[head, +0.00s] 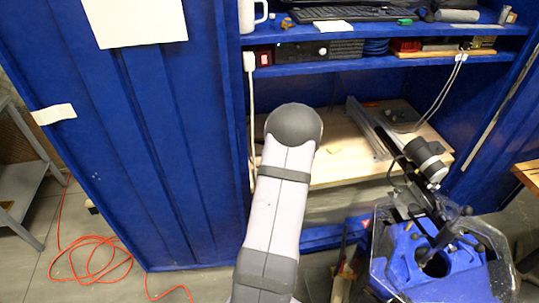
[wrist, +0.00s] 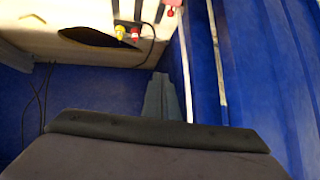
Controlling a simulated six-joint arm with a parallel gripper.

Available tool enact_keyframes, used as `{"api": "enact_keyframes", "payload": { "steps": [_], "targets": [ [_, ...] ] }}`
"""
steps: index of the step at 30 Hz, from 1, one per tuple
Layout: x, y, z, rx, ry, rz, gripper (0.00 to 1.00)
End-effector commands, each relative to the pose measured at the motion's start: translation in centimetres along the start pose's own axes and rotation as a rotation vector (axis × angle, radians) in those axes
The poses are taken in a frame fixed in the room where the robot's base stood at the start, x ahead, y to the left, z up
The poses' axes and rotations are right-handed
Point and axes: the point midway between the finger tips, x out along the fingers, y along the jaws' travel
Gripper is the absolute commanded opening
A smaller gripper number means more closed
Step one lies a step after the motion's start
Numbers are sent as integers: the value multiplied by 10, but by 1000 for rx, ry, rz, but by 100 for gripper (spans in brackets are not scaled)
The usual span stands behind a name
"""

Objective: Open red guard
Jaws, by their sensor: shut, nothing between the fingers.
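My gripper (wrist: 161,78) shows in the wrist view as a narrow grey pair of fingers, shut and empty. It is hidden behind my arm in the head view. A pinkish-red part (wrist: 173,4) is at the top edge of the wrist view, partly cut off, and may be the red guard. A small red knob or plug (wrist: 135,33) and a yellow one (wrist: 120,32) are on the pale panel below it. My fingertips are apart from all of these. I cannot tell whether the guard is open or shut.
The blue cabinet (head: 170,150) has shelves with a keyboard (head: 340,13) and a red box (head: 405,45). A blue machine with a clear cover (head: 430,255) stands at right. An orange cable (head: 95,257) lies on the floor. A blue wall (wrist: 265,70) is right of my gripper.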

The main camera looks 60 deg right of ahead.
Motion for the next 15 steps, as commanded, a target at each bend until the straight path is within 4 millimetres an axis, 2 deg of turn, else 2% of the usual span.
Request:
{"api": "enact_keyframes", "payload": {
  "steps": [4, 8, 15],
  "targets": [
    [4, -2, 9, 3, 6, -12, 0],
    [12, -8, 30, 9, 31, -50, 0],
    [28, -25, 88, 25, 164, -153, 0]
  ]
}}
